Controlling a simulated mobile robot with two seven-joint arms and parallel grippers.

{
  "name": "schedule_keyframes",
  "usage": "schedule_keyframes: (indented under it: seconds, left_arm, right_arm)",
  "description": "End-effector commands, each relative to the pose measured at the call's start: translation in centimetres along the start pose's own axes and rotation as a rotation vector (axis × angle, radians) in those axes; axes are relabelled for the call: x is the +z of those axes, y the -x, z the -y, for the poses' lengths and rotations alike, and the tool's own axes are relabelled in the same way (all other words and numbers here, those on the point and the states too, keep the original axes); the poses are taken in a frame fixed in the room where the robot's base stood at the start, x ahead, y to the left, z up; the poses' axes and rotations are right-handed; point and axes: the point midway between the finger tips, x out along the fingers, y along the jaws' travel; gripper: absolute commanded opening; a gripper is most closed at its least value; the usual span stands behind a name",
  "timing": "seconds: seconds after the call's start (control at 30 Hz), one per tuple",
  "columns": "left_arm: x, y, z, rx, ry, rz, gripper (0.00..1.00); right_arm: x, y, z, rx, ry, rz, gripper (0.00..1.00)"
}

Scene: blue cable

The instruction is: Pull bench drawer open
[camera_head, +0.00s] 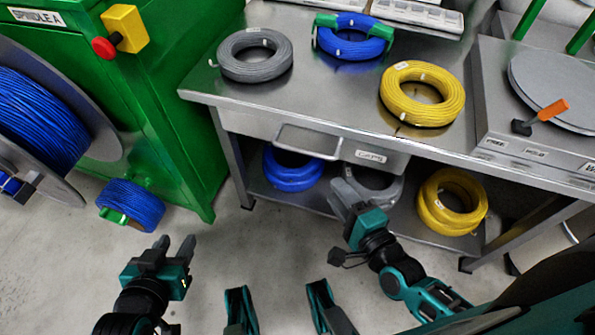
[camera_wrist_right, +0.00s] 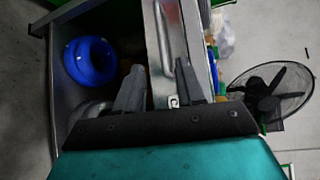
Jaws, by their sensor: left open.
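The bench drawer (camera_head: 255,124) is a grey metal front under the bench top, with a pale bar handle (camera_head: 308,141) and a label reading CAPS. In the right wrist view the handle (camera_wrist_right: 183,78) shows near the right-hand finger. My right gripper (camera_head: 343,195) is open, below and to the right of the handle in the head view, in front of the lower shelf. Its spread fingers show in the right wrist view (camera_wrist_right: 160,88), with nothing held. My left gripper (camera_head: 176,243) is open and empty above the floor, left of the bench.
The metal bench top (camera_head: 330,95) carries grey (camera_head: 255,55), blue (camera_head: 350,38) and yellow (camera_head: 422,93) cable coils. More coils lie on the lower shelf. A green spindle machine (camera_head: 165,110) stands left. Floor (camera_head: 255,245) before the bench is clear.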

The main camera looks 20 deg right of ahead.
Motion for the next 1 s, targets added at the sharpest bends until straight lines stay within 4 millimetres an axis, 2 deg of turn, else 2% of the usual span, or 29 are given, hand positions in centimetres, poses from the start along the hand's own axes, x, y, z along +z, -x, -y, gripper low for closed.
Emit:
schedule_keyframes:
  seconds: [0.17,0.6,0.8,1.0]
  left_arm:
    - [-0.5,-0.3,0.1,0.000,-0.003,-0.017,0.43]
    - [1.2,-1.4,0.0,-0.001,0.009,-0.014,0.43]
    - [1.8,-1.5,-0.1,-0.001,0.014,-0.009,0.43]
    - [1.9,-1.5,-0.1,-0.001,0.014,-0.008,0.43]
  right_arm:
    - [0.0,-1.9,0.1,-0.008,-0.011,-0.002,0.38]
    - [-0.1,-10.5,0.0,-0.004,-0.007,-0.002,0.38]
    - [0.0,-12.4,0.0,-0.001,-0.005,-0.002,0.38]
    - [0.0,-12.8,0.1,-0.001,-0.005,-0.002,0.38]
